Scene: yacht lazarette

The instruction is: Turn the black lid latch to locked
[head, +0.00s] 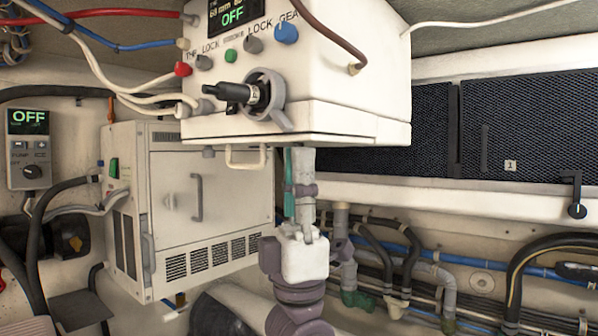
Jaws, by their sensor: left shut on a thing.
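A black turning latch (577,195) shows at the far right. It has a round base and a lever pointing up with a pale mark, on the white locker front. No gripper touches this latch. My left gripper (302,165) is at the lower middle, pointing up under a white control box. Its tips are partly hidden by the box. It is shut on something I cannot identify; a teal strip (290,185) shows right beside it. My right gripper is not in view.
The white control box (340,85) hangs low in front, with cables, knobs and a black plug (245,93) in a grey ring. A white cabinet (165,205) stands at left. Pipes and hoses (400,265) run along the back wall below the mesh panels (520,125).

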